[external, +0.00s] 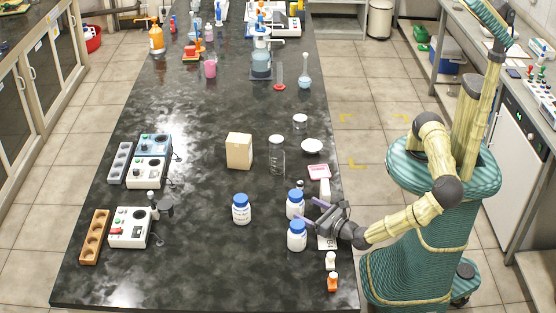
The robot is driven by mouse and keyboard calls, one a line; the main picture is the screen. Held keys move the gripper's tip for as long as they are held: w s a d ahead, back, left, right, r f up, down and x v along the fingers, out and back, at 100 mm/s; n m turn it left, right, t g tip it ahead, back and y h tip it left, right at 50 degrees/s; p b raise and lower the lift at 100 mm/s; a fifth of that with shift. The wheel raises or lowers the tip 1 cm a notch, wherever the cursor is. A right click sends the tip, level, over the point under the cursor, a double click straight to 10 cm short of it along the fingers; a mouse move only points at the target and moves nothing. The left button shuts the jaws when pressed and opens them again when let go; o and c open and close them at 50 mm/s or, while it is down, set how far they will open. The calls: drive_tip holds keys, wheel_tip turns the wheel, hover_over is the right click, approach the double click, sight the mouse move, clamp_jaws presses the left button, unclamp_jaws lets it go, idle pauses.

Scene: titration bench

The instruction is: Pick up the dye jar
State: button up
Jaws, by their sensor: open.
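Three similar white jars with blue caps stand upright on the dark bench in the external view: a left jar (241,211), a back right jar (295,207) and a front right jar (297,239). Their labels are too small to read, so I cannot tell which is the dye jar. My gripper (307,209) reaches in from the right with its purple fingers open and pointing left. It is close to the back right jar, with one finger near that jar's base, just behind the front right jar's cap. I cannot tell whether it touches either jar.
A small white bottle (331,261) and an orange bottle (333,282) stand near the bench's right edge. A pink-topped item (319,172), a glass jar (277,158) and a cardboard box (239,151) stand behind. The bench left of the left jar is clear up to the instruments.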

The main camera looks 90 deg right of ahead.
sight(291, 201)
drive_tip(key=shift+x, duration=1.3)
drive_tip(key=shift+f+p+x, duration=0.2)
drive_tip(key=shift+p+x, duration=0.85)
drive_tip(key=shift+x, duration=1.6)
drive_tip(key=shift+a, duration=0.15)
drive_tip(key=c, duration=1.1)
drive_tip(key=shift+c, duration=0.2)
drive_tip(key=shift+r, duration=0.1)
wheel_tip(291, 201, up, 10)
drive_tip(key=shift+f+b, duration=0.1)
drive_tip(key=shift+b, duration=0.5)
